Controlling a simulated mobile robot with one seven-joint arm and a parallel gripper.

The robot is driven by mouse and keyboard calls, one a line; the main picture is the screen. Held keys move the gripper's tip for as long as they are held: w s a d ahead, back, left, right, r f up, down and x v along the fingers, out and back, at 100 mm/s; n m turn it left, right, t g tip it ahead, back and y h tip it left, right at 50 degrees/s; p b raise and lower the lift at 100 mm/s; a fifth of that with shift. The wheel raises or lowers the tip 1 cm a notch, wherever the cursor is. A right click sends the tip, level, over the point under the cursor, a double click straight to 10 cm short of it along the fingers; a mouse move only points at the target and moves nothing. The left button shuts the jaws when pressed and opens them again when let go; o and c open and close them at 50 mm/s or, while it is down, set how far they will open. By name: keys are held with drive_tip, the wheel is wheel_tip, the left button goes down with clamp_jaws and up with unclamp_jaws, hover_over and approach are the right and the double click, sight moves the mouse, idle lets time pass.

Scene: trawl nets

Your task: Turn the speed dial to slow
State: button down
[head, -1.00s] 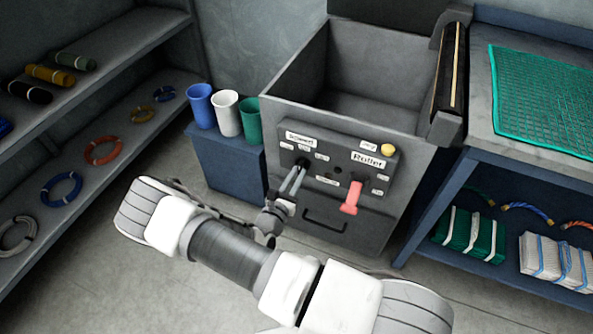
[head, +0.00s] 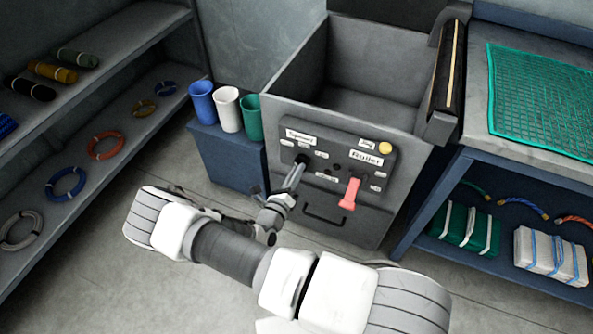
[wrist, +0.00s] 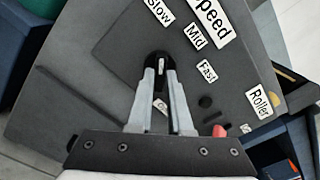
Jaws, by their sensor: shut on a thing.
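The speed dial (wrist: 157,62) is a small black knob on the grey control panel, also visible in the head view (head: 302,158). My gripper (wrist: 160,78) is shut on it, one finger on each side, hiding part of it. A short white mark shows on the knob between the fingertips. It runs roughly up and down in the wrist view; I cannot tell which end is its pointer. The Slow label (wrist: 160,11) is above the knob, the Mid label (wrist: 195,37) to its upper right, and the Fast label (wrist: 207,72) to its right. A Speed label (wrist: 212,18) is at the top.
A red lever (head: 350,193) sits right of the dial under the Roller label (head: 367,159), with a yellow button (head: 385,148) above. Blue, white (head: 227,108) and green cups stand on a blue cabinet at left. A bench with green netting (head: 550,100) is at right.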

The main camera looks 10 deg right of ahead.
drive_tip(key=shift+n, duration=0.3)
drive_tip(key=c, duration=0.8)
unclamp_jaws()
drive_tip(key=shift+c, duration=0.2)
drive_tip(key=shift+s+a, duration=0.1)
drive_tip(key=p+v, duration=0.2)
drive_tip(key=v, duration=1.5)
drive_tip(key=shift+r, duration=0.1)
